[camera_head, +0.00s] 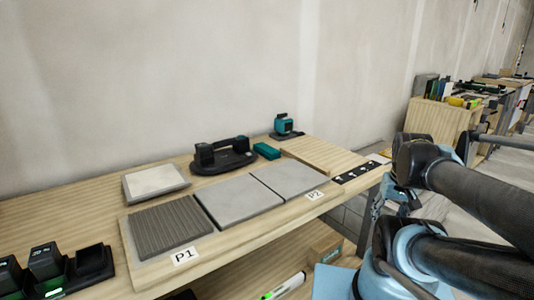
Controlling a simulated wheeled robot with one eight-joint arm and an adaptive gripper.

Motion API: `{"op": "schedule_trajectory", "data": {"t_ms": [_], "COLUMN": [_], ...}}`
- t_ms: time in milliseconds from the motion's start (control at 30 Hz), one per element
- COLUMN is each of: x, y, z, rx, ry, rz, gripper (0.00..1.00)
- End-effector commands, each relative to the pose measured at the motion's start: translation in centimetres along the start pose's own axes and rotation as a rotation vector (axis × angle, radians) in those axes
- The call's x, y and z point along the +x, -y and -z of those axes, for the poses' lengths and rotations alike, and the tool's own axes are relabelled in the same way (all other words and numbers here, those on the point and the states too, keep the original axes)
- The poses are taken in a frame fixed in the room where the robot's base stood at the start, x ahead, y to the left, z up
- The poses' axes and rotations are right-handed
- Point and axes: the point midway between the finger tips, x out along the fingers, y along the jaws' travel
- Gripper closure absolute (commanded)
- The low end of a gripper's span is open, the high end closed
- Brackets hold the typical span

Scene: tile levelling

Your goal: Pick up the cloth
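No thing in the head view is plainly a cloth. A pale, flat square (155,181) lies on the workbench at left, behind the dark ridged bed; it looks more like a tile than a cloth. A small teal block (267,151) lies near the back edge, right of the black suction lifter (223,155); its material is too small to tell. My arm is at the right of the picture, off the bench's right end. My gripper (400,201) seems to be low by the bench's right end, partly hidden by my arm; its fingers are unclear.
The workbench (60,216) carries two grey tiles (238,201) on a board, labels P1 (185,256) and P2 (315,195), and a teal tool (283,127). Black chargers (47,262) stand at front left. A lower shelf (238,284) holds a box (325,247). The wall is close behind.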

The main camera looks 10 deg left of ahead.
Motion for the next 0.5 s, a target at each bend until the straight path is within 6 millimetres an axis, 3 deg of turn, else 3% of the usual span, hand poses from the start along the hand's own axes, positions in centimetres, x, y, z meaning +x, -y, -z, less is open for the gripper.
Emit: {"op": "schedule_trajectory", "data": {"t_ms": [133,267,500], "x": [-1.5,-3.9,-8.2], "y": [1.0,2.5,8.6], "z": [2.3,6.3,14.7], "rx": [-0.051,-0.132,-0.310], "ry": [-0.019,-0.051,-0.119], "rz": [0.014,0.039,0.097], "gripper": [0.40,0.40,0.40]}}
